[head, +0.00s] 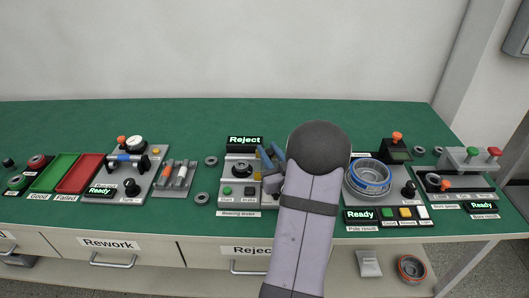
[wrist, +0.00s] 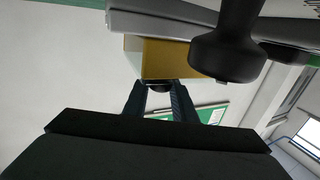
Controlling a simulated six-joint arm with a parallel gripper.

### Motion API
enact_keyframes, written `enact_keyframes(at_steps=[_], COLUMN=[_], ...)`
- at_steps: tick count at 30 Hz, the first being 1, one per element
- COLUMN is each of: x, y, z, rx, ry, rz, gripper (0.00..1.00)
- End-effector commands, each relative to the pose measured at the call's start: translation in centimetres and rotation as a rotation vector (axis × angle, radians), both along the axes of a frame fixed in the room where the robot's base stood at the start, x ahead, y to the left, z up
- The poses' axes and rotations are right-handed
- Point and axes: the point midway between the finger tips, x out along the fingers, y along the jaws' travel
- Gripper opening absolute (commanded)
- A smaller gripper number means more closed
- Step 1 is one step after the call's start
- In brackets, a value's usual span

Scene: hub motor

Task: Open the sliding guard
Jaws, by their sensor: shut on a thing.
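My gripper (head: 270,158) is at the right side of the middle station (head: 240,172), the one with the lit "Reject" display (head: 245,140). In the wrist view my gripper (wrist: 159,92) has its fingers close together on a small dark knob (wrist: 160,84). The knob sits against a tan-yellow block (wrist: 165,58). I cannot make out the sliding guard clearly; my arm covers the area right of this station in the head view. Whether the knob belongs to the guard cannot be told.
A black rounded handle (wrist: 224,50) is close to the fingers in the wrist view. Right of my arm is a station with a blue-rimmed ring (head: 370,176) and a black knob (head: 409,190). Loose rings lie on the green bench (head: 195,118). The bench's back strip is clear.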

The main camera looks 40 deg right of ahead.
Motion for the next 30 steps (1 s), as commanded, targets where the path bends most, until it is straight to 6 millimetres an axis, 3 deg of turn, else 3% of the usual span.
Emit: enact_keyframes(at_steps=[2,3,5,17,30], x=[0.0,0.0,0.0,-0.4,-5.4], y=[0.0,0.0,0.0,0.1,2.1], z=[0.1,0.1,0.1,0.0,0.0], rx=[-0.001,-0.001,-0.001,-0.001,-0.001], ry=[-0.001,-0.001,-0.001,-0.001,-0.001], rz=[0.000,-0.001,0.000,-0.001,-0.004], gripper=[0.00,0.29,0.42,0.42,0.42])
